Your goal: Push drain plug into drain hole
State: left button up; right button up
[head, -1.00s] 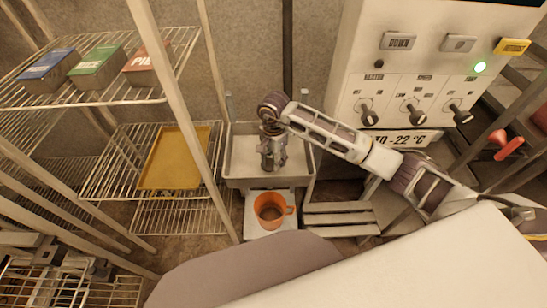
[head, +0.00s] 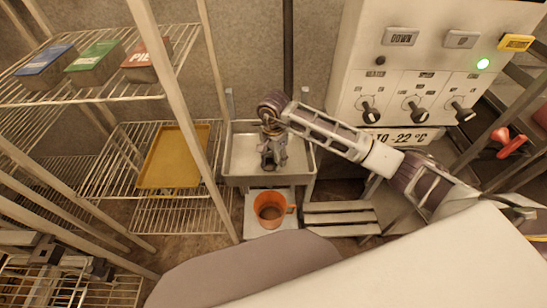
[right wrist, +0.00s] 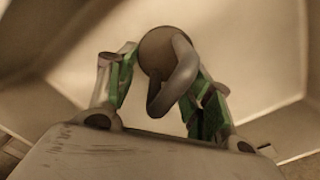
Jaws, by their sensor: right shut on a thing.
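The drain plug (right wrist: 168,55) shows in the right wrist view as a round brown-grey piece with a thick curved ring handle. My right gripper (right wrist: 165,85) is shut on it, with a green-padded finger on each side. In the head view my right gripper (head: 273,165) points down inside the metal sink basin (head: 239,155). The plug is too small to make out there. The drain hole is hidden, and I cannot tell the plug's position over it. A grey jointed shape at the lower left seems to be my left gripper (head: 88,265); its jaws are unclear.
A wire rack on the left holds a yellow tray (head: 172,160) and several labelled boxes (head: 97,61). A control panel (head: 415,75) with knobs and a slatted step (head: 340,215) are to the right.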

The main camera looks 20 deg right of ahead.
pick_arm(q)
jog(key=shift+w+a+f, duration=0.1)
jog(key=shift+a, duration=0.3)
pick_arm(e)
jog(key=shift+f, duration=0.1)
